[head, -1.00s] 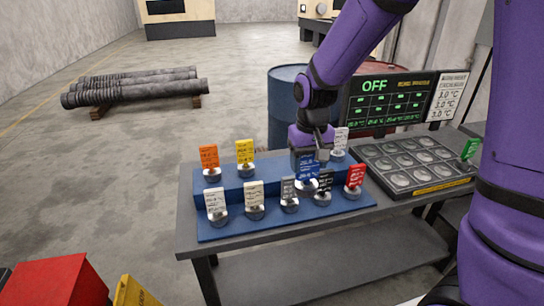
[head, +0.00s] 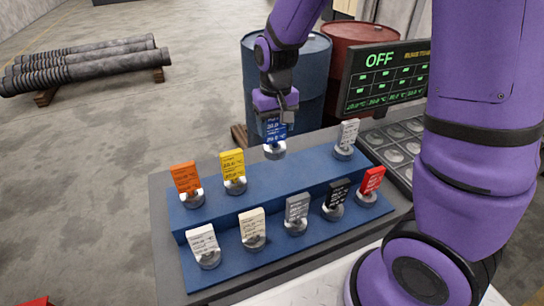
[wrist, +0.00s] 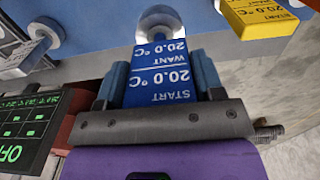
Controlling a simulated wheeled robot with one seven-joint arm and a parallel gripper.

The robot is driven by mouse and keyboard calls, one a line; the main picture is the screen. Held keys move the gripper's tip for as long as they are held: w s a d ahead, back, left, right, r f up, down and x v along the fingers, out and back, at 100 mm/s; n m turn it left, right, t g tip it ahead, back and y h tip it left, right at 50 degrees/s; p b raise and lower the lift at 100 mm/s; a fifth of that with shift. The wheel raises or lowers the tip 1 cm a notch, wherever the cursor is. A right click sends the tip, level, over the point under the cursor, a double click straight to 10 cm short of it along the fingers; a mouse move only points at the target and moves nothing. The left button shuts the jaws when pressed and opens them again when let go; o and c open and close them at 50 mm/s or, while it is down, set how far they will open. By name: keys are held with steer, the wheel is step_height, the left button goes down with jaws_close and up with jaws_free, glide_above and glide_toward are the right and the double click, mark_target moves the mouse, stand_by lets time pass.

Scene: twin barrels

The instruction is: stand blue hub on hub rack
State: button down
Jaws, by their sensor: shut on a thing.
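The blue hub (head: 275,130) is a blue tag on a round pale base. My gripper (head: 277,112) is shut on the top of its tag, with the base hanging below. In the wrist view, the tag (wrist: 160,78) sits between my two fingers (wrist: 160,88), its text reading 20.0 °C. The hub rack (head: 285,187) is a blue two-step stand on the table. The blue hub appears upright by the upper step's back edge, between the yellow and white hubs; I cannot tell whether its base touches.
Yellow (head: 233,168), orange (head: 186,178) and white (head: 347,135) hubs stand on the upper step. Several hubs, including a red one (head: 372,181), fill the lower step. A dark tray (head: 372,139) and a display reading OFF (head: 386,77) stand at right. Barrels (head: 300,62) are behind.

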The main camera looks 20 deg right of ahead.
mark_target(275, 147)
steer(key=shift+f, duration=4.05)
steer(key=shift+f, duration=0.1)
steer(key=shift+c, duration=1.2)
jaws_free()
steer(key=shift+s, duration=0.1)
step_height(275, 147, up, 12)
steer(key=shift+r, duration=0.25)
steer(key=s+d+r+t, duration=0.2)
steer(key=s+d+r, duration=0.1)
steer(key=s+r, duration=0.5)
steer(key=s+d+r+t, duration=0.3)
steer(key=s+r, duration=0.5)
steer(key=s, duration=0.5)
steer(key=shift+d+r, duration=0.15)
steer(key=shift+d, duration=0.3)
